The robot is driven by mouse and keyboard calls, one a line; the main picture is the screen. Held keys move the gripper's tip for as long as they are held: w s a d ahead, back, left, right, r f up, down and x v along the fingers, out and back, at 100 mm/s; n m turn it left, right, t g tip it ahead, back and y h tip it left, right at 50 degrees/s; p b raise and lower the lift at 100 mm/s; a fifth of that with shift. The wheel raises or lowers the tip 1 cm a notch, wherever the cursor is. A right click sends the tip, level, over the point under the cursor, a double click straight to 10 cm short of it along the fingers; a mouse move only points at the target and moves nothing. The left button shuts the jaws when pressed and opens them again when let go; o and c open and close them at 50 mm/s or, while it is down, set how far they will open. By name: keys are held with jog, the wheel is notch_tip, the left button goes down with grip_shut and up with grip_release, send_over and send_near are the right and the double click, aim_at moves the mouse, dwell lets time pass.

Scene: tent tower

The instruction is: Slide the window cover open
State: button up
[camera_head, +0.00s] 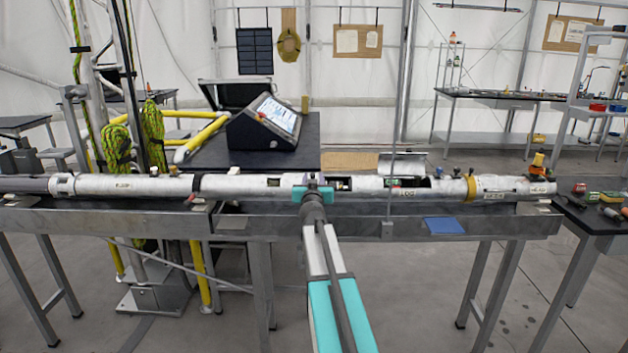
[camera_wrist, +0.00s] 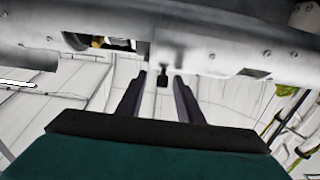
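A long silver tube (camera_head: 240,184) lies level across the bench. My gripper (camera_head: 313,194) is at the tube's near side, around its middle. In the wrist view, my gripper (camera_wrist: 161,84) is open, its two dark fingers apart. A small dark knob (camera_wrist: 162,79) on the tube shows between the fingertips, with a gap on each side. The knob appears to belong to the window cover, whose outline I cannot make out clearly. An open window (camera_head: 342,184) shows just right of my gripper; in the wrist view, a dark opening (camera_wrist: 98,41) with something yellow inside lies left of the knob.
The tube rests above a long grey metal bench (camera_head: 270,226). A raised flap (camera_head: 403,163) stands over another opening to the right. A blue pad (camera_head: 444,226) lies on the bench. A console (camera_head: 268,122) stands behind on a dark table. Poles and ropes (camera_head: 117,140) stand at left.

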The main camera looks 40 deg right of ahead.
jog(key=shift+s+a, duration=0.15)
jog(key=shift+s+a, duration=0.1)
jog(key=shift+s, duration=0.05)
jog(key=b+v, duration=0.2)
jog(key=v, duration=1.1)
dwell(0.5)
dwell(0.4)
